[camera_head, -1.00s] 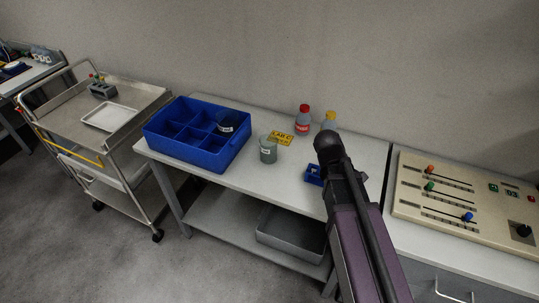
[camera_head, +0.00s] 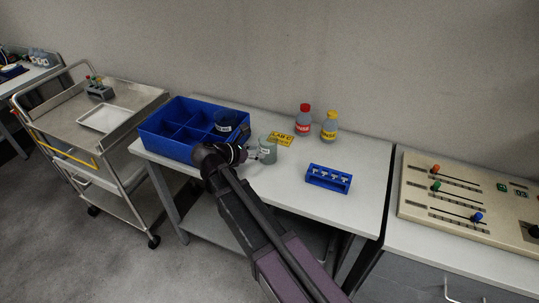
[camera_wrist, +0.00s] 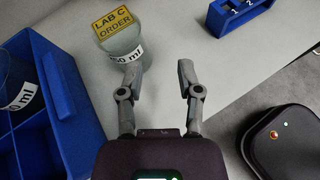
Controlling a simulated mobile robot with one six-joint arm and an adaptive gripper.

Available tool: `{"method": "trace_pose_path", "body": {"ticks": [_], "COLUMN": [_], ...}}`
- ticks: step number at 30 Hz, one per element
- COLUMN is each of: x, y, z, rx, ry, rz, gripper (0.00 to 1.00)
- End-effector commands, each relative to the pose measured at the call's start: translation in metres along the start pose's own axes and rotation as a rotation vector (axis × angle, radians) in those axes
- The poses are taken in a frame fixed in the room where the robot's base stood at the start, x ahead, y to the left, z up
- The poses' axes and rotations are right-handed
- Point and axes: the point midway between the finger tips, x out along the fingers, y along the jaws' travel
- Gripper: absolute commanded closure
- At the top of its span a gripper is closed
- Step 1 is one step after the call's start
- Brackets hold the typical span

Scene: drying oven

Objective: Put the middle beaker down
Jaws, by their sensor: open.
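A clear beaker (camera_head: 268,152) with a white label stands upright on the white table, just right of the blue divided crate (camera_head: 158,143). It also shows in the wrist view (camera_wrist: 122,42), top left. A second beaker (camera_head: 226,122) stands in a right-hand compartment of the crate; its label shows at the left edge of the wrist view (camera_wrist: 20,92). I cannot tell which is the middle one. My gripper (camera_wrist: 158,68) is open and empty. Its left finger overlaps the table beaker in the picture; the beaker lies left of the gap. Contact cannot be told.
A red-capped bottle (camera_head: 304,121) and a yellow-capped bottle (camera_head: 329,128) stand at the back. A blue rack (camera_head: 328,179) sits right. The table between is clear. A metal trolley (camera_head: 72,125) stands left.

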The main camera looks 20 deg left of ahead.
Motion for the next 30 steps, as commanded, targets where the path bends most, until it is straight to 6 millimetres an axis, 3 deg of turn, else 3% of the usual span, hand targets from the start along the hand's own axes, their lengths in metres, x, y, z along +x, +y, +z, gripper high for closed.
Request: {"method": "trace_pose_path", "body": {"ticks": [5, 12, 23, 30], "x": [-0.025, -0.031, -0.026, 0.000], "y": [0.019, 0.023, 0.023, 0.024], "z": [-0.010, -0.011, -0.012, -0.012], "rx": [-0.099, -0.128, -0.125, -0.123], "ry": [-0.051, -0.066, -0.065, -0.065], "rz": [0.048, 0.059, 0.058, 0.057], "gripper": [0.54, 0.54, 0.54, 0.54]}}
